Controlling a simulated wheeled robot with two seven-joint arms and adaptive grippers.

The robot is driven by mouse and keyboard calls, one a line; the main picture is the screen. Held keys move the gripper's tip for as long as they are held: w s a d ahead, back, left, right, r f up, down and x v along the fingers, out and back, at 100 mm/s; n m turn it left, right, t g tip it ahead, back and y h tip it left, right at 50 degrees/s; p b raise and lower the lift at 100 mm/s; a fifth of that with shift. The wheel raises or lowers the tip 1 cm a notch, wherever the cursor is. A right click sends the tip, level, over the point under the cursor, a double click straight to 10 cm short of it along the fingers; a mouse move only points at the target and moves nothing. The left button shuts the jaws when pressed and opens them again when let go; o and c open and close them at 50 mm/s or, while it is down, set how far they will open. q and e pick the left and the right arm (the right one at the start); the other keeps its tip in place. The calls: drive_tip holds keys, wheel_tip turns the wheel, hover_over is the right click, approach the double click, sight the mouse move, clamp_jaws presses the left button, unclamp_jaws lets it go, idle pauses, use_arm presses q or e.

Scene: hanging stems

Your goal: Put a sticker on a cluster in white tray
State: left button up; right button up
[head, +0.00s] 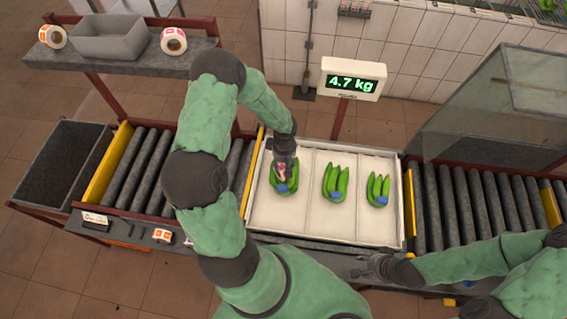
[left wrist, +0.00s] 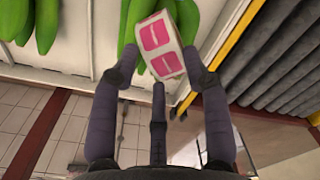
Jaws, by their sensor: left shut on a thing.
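The white tray (head: 300,222) lies on the conveyor with three green banana clusters, each with a blue patch at its lower end. They are the left cluster (head: 275,188), middle cluster (head: 330,186) and right cluster (head: 373,189). My left gripper (head: 284,168) is above the left cluster, partly covering it. It is shut on a white sticker roll with pink labels (left wrist: 158,38), seen close to green bananas (left wrist: 128,32) in the left wrist view. Whether the roll touches them I cannot tell. My right gripper (head: 372,267) is by the tray's front edge; its fingers are unclear.
A scale display (head: 353,82) reading 4.7 kg stands behind the tray. A shelf at back left holds a grey bin (head: 108,38), an orange-labelled roll (head: 52,37) and a red-labelled roll (head: 173,41). Another small roll (head: 162,236) sits on the front ledge. Rollers flank the tray.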

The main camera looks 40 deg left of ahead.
use_arm(q)
drive_tip(key=shift+r+p, duration=0.4)
drive_tip(key=shift+r, duration=0.4)
wheel_tip(320, 180, up, 7)
drive_tip(key=p, duration=0.2)
drive_tip(key=shift+r+p, duration=0.2)
drive_tip(key=shift+p, duration=0.2)
